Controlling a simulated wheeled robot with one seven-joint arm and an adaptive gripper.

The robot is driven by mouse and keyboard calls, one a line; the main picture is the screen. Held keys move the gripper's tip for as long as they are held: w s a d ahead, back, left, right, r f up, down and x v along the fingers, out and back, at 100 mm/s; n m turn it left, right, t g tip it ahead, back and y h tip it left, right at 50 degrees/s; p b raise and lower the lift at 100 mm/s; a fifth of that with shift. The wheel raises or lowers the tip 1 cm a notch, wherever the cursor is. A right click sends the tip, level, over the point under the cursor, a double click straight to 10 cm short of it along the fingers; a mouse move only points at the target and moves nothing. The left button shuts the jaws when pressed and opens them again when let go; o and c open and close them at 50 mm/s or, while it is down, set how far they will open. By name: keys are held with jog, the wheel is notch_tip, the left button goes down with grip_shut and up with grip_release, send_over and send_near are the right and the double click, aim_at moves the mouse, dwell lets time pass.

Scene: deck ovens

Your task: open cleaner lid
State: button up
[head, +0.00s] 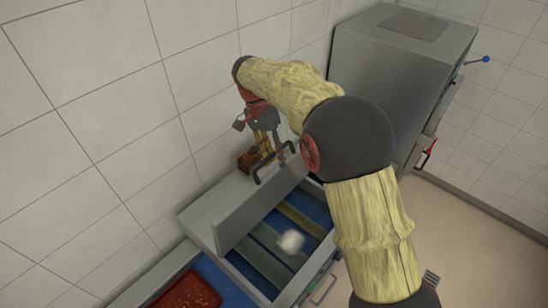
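The cleaner (285,290) is a grey box at the lower middle of the head view, with blue and grey-green strips inside and a pale lump among them. Its grey lid (245,210) stands raised along the wall side, so the inside shows. A black bar handle (262,172) is at the lid's upper edge. My gripper (272,152) points down right at this handle. The fingers are small and overlap the handle and a brown object behind, so I cannot tell whether they touch or grip it.
A brown box-like object (248,160) sits behind the lid by the tiled wall. A red tray (185,292) lies on a blue surface at the lower left. A large grey oven-like cabinet (385,65) with blue- and red-ended levers stands at the right.

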jog(key=shift+w, duration=0.1)
jog(key=v, duration=1.2)
jog(key=shift+a, duration=0.1)
jog(key=shift+c, duration=0.4)
